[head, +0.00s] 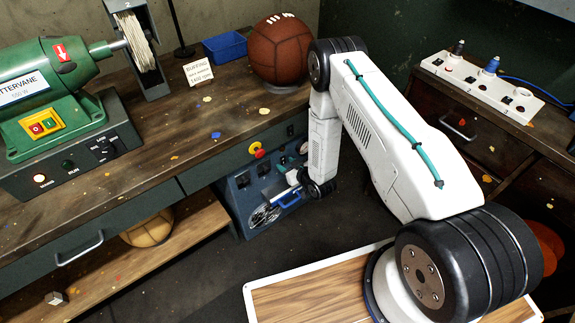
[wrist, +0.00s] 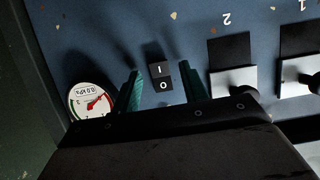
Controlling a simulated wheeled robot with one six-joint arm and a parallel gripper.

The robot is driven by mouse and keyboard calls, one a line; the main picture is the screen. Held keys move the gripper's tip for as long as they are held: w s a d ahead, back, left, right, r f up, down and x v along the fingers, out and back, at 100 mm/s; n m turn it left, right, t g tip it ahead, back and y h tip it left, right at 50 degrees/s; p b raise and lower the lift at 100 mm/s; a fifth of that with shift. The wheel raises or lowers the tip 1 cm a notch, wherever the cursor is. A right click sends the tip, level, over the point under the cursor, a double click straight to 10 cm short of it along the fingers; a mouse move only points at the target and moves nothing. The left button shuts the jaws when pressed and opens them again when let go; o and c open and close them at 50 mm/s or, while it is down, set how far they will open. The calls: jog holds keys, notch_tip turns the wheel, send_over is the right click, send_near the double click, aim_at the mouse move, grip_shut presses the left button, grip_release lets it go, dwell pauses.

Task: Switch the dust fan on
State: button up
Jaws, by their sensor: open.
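The dust fan's blue cabinet (head: 238,205) stands under the bench in the head view, with a round grille on its lower front. In the wrist view its panel (wrist: 110,35) carries a small black rocker switch (wrist: 161,76) marked I and O. I cannot tell which half is pressed in. My gripper (wrist: 162,82) is open, with one teal finger on each side of the switch and nothing held. In the head view my gripper is at the cabinet front, partly hidden by my arm.
Two slide levers (wrist: 233,82) marked 2 and 1 sit right of the fingers. A green buffing machine (head: 45,90), leather ball (head: 277,52) and blue bin (head: 225,47) stand above. A power strip (head: 480,85) is at right.

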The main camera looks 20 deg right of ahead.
grip_shut()
jog(key=shift+f+t, duration=0.3)
jog(key=shift+t, duration=0.4)
jog(key=shift+f+t+y, duration=0.1)
jog(key=shift+t+y, duration=0.4)
jog(key=shift+t, duration=0.3)
grip_release()
jog(key=v, duration=0.7)
jog(key=shift+s, duration=0.4)
